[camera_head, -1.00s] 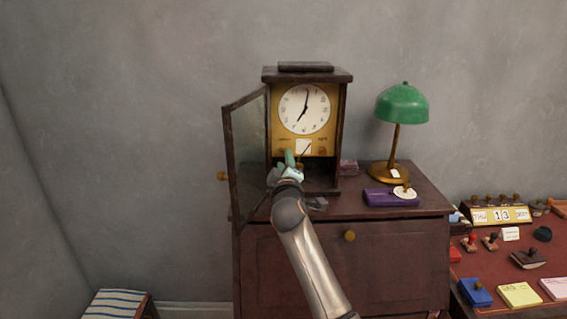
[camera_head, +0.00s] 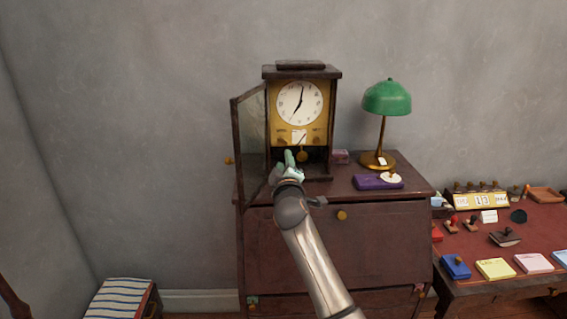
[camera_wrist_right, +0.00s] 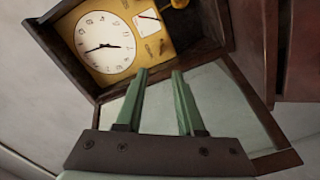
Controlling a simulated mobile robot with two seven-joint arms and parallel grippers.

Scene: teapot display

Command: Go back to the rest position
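My right gripper (camera_head: 289,160) is in front of the lower part of a wooden clock (camera_head: 300,72) in the head view. In the right wrist view its two green fingers (camera_wrist_right: 160,82) are apart with nothing between them. The clock's white dial shows in that view too, above the fingers. The clock's glass door (camera_head: 250,140) stands open to the left. A gold pendulum (camera_head: 302,156) hangs inside the case, just right of the gripper. My left gripper is in neither view.
A red-topped desk (camera_head: 515,225) with stamps and note pads is at the right. A striped stool (camera_head: 118,298) is at the lower left.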

